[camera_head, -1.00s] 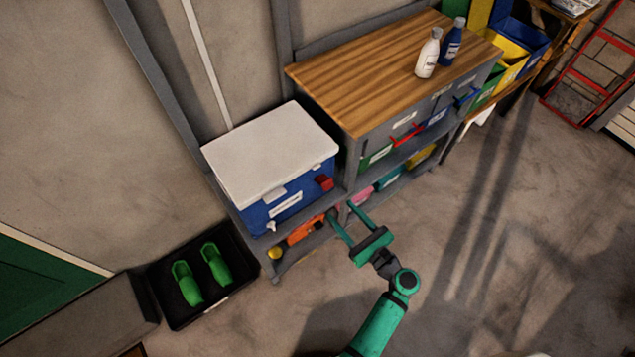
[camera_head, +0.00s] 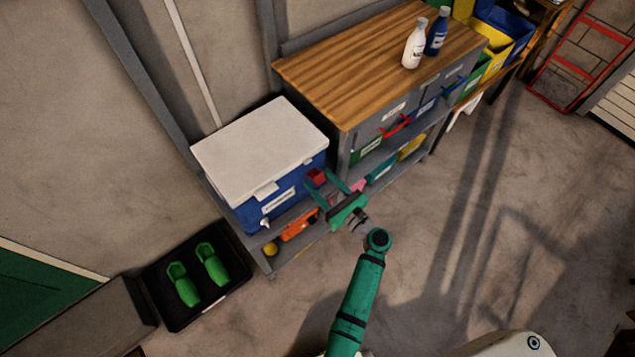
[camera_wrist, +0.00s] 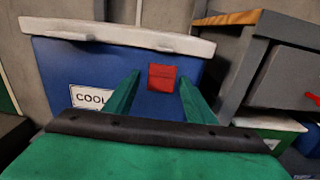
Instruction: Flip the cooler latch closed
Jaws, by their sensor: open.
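The cooler (camera_head: 262,150) is a blue box with a white lid, standing on the low grey shelf. In the wrist view the cooler (camera_wrist: 105,72) fills the middle, with its white lid lying flat on top. The red latch (camera_head: 316,177) is on the right part of its front, below the lid. In the wrist view the red latch (camera_wrist: 162,78) sits between my two green fingers. My gripper (camera_head: 328,188) is open in front of the cooler. It also shows open and empty in the wrist view (camera_wrist: 158,85). I cannot tell whether a finger touches the latch.
A wood-topped cabinet (camera_head: 345,65) stands close on the right, with white and blue bottles on top. Coloured bins and an orange item (camera_head: 299,225) are on the shelf below. A black tray (camera_head: 180,315) with green shoes lies at left. The floor at right is open.

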